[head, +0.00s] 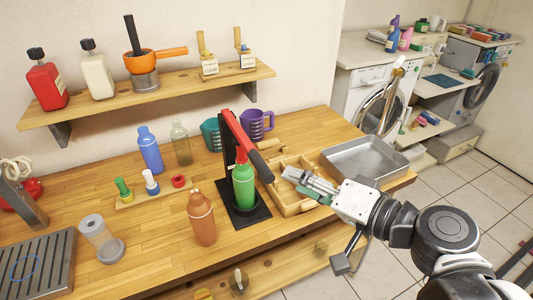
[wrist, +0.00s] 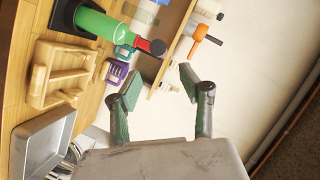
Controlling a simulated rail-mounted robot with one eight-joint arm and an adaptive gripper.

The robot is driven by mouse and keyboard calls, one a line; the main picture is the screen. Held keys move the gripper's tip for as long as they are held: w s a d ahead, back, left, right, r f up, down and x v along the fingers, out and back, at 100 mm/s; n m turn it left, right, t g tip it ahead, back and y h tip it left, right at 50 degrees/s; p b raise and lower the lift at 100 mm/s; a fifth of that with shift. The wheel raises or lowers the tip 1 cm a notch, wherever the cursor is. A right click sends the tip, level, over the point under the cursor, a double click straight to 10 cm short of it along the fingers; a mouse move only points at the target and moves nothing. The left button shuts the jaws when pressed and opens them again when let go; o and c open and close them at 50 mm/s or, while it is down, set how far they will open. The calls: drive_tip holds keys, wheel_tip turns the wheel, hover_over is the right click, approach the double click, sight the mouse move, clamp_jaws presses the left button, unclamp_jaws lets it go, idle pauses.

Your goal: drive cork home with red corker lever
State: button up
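The corker is a black stand (head: 262,212) with a red lever (head: 234,131) that slopes down to the right and ends in a black handle (head: 260,167). The black handle end also shows in the wrist view (wrist: 157,47). A green bottle (head: 243,188) with a red top stands upright on the stand's base, beneath the lever. It also shows in the wrist view (wrist: 97,22). No cork can be made out at the bottle mouth. My gripper (head: 292,182) is open and empty, right of the handle and apart from it; its two fingers (wrist: 161,75) are spread in the wrist view.
A wooden compartment tray (head: 283,207) sits right of the corker, close below my gripper, with a metal tray (head: 365,172) beyond. An orange-brown bottle (head: 202,220) and a blue bottle (head: 150,150) stand left. A wall shelf (head: 110,107) hangs behind. The counter's front middle is clear.

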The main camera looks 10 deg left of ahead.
sight(262, 165)
drive_tip(key=shift+b+x, duration=0.5)
drive_tip(key=shift+x, duration=4.9)
clamp_jaws()
